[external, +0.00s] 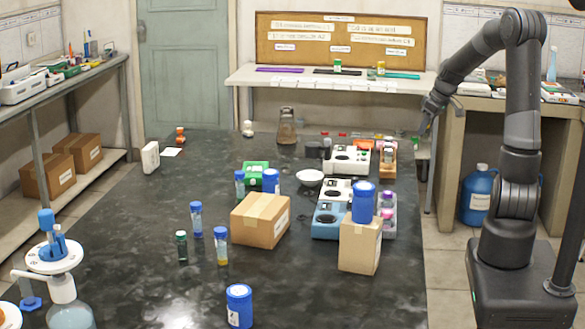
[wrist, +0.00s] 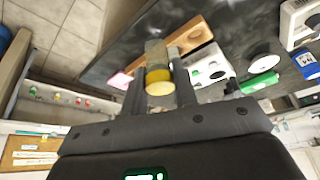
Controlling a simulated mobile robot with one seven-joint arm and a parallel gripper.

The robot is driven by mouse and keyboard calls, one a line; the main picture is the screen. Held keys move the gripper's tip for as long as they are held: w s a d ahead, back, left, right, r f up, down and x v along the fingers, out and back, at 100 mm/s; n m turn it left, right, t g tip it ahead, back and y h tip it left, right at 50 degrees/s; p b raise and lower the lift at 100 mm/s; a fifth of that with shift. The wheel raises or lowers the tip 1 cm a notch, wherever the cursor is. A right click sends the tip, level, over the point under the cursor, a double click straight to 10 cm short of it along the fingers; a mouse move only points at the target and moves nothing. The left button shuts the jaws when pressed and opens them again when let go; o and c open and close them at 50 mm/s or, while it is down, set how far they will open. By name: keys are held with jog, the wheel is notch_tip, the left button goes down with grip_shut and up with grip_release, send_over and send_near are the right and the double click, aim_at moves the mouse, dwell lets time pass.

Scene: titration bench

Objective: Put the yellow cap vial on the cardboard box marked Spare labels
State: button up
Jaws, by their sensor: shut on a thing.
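My gripper (wrist: 160,85) is shut on a yellow cap vial (wrist: 159,74), which sits between the two fingers in the wrist view. In the external view my gripper (external: 424,126) is at the far right edge of the dark bench, past the wooden rack; the vial is too small to make out there. Two cardboard boxes stand on the bench: a wider one (external: 257,222) near the middle with a clear top, and a taller one (external: 359,247) to its right with a blue-capped jar (external: 363,202) on top. Their labels are too small to read.
Blue-capped vials (external: 221,246) and a blue jar (external: 239,306) stand around the wider box. Bench instruments (external: 331,219), a white bowl (external: 310,178) and a wooden rack (external: 388,160) lie between the boxes and my gripper.

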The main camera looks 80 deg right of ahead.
jog(key=w+a+r+n+y, duration=0.1)
jog(key=w+a+r+n, duration=0.1)
jog(key=w+a+n, duration=0.5)
jog(key=w+a+r+y, duration=0.15)
jog(key=w+a, duration=0.35)
jog(key=w, duration=0.7)
jog(key=w+a+r+n+y, duration=0.2)
jog(key=w+a+n, duration=0.3)
jog(key=w, duration=0.4)
jog(key=w+a+r+n+g+y, duration=0.1)
jog(key=w+a+n, duration=0.3)
jog(key=a, duration=0.6)
jog(key=w+a+r+n+g+y, duration=0.1)
jog(key=w+a+r+n, duration=0.1)
jog(key=w+a, duration=0.6)
send_near(255, 208)
jog(key=shift+w+a+r, duration=0.25)
jog(key=shift+a+r, duration=0.15)
jog(key=shift+a, duration=0.35)
jog(key=shift+w+a+f, duration=0.1)
jog(key=shift+a+f, duration=0.05)
jog(key=shift+f, duration=0.25)
jog(key=shift+f+h, duration=0.25)
jog(key=shift+f, duration=1.45)
jog(key=shift+f, duration=0.15)
jog(key=o, duration=1)
